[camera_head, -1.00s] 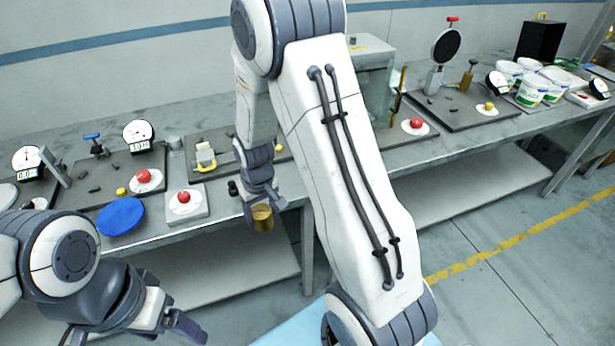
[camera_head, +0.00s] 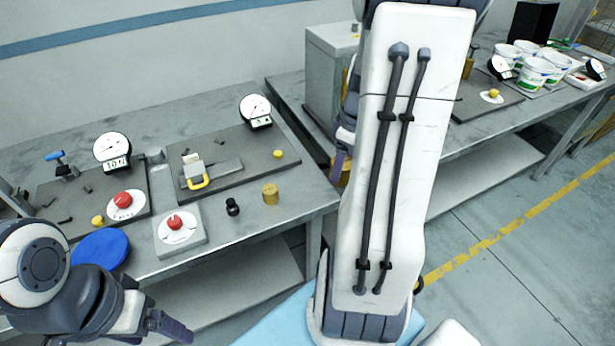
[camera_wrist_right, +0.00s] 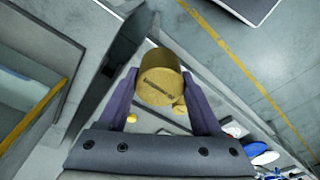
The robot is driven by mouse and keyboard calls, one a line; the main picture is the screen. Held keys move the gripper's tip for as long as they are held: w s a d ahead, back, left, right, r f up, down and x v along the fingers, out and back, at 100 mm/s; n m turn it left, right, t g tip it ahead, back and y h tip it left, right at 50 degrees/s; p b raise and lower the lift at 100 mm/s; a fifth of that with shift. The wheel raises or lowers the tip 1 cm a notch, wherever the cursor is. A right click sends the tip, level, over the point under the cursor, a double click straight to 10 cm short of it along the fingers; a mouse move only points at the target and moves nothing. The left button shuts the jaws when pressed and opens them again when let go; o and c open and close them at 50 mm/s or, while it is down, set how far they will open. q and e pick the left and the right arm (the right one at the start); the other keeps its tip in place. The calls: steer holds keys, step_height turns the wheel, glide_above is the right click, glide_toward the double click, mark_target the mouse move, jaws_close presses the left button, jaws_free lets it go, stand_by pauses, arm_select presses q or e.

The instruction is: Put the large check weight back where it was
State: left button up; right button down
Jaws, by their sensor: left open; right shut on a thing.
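A brass cylindrical check weight (camera_wrist_right: 162,84) with markings on it sits between the fingers of my right gripper (camera_wrist_right: 163,98) in the right wrist view. My right gripper (camera_head: 340,168) is shut on it; in the head view my own arm hides much of it, and only a sliver of the weight (camera_head: 344,179) shows. Another brass weight (camera_head: 270,193) stands upright on the near bench's front right part. A small black weight-like piece (camera_head: 232,206) stands left of it. My left gripper (camera_head: 172,324) is open and empty at the lower left, in front of the bench.
A grey box with a red button (camera_head: 175,224) and a blue disc (camera_head: 101,249) lie along the near bench's front. Dark mats (camera_head: 235,150) carry dial gauges (camera_head: 256,110) and fixtures. A grey cabinet (camera_head: 330,70) stands on the bench behind my arm. White tubs (camera_head: 535,75) stand far right.

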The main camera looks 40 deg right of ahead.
steer(key=w+f+p, duration=0.1)
steer(key=w+f, duration=0.1)
steer(key=w, duration=0.1)
steer(key=w+a+f+p, duration=0.1)
steer(key=w+f, duration=0.1)
steer(key=w, duration=0.2)
steer(key=w+f+p, duration=0.1)
steer(key=w+f, duration=0.1)
steer(key=w, duration=0.2)
steer(key=shift+w+a+f, duration=0.15)
steer(key=shift+a+f, duration=0.15)
steer(key=shift+a, duration=0.05)
steer(key=shift+f+p, duration=0.55)
steer(key=shift+f, duration=1.5)
steer(key=shift+f, duration=0.2)
steer(key=shift+c, duration=0.3)
jaws_free()
